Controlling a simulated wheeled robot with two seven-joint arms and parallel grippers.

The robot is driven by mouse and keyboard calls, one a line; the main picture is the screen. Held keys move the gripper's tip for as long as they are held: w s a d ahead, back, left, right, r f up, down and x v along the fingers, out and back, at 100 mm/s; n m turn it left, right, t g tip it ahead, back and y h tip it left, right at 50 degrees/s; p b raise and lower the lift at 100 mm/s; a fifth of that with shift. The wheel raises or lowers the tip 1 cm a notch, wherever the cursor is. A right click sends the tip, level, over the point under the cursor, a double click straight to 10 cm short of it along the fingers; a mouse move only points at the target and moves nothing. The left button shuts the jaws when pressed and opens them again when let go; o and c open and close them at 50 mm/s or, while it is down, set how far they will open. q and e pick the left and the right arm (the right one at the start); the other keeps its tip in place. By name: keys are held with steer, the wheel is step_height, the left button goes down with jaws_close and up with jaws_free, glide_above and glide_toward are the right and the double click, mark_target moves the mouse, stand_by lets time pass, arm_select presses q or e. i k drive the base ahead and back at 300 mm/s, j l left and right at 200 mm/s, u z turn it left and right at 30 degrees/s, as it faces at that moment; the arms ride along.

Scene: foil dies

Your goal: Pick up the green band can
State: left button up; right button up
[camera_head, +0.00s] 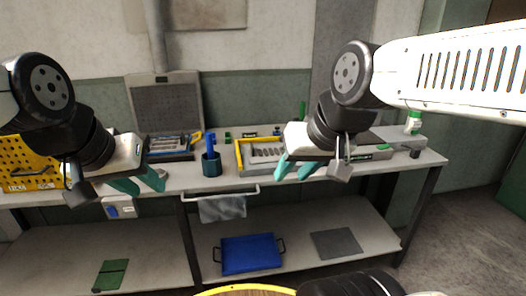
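A small white can with a green band (414,123) stands upright at the back right end of the workbench (405,168). My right gripper (296,171) is over the front middle of the bench, well to the left of the can. Its two teal fingers are apart with nothing between them. My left gripper (139,184) is over the left part of the bench, far from the can. Its teal fingers are also apart and look empty.
A yellow perforated bin (22,160) is at left. A blue tray (250,254) lies on the lower shelf.

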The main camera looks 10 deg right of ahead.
mark_target(413, 122)
steer(key=z, duration=1.55)
steer(key=u, duration=0.25)
steer(key=i+l+u, duration=0.2)
steer(key=u, duration=0.2)
steer(key=i+l+u, duration=0.2)
steer(key=l+u, duration=0.2)
steer(key=i+l, duration=0.15)
steer(key=l, duration=0.2)
steer(key=i+l+u, duration=0.15)
steer(key=l, duration=0.2)
steer(key=i+l, duration=0.15)
steer(key=l, duration=0.2)
steer(key=i+l+u, duration=0.15)
steer(key=l, duration=0.2)
steer(key=i+l, duration=0.1)
steer(key=l, duration=0.3)
steer(key=i+l+u, duration=0.15)
steer(key=l, duration=0.2)
steer(key=i+l, duration=0.25)
steer(key=l, duration=0.2)
steer(key=i+l, duration=0.25)
steer(key=l, duration=0.2)
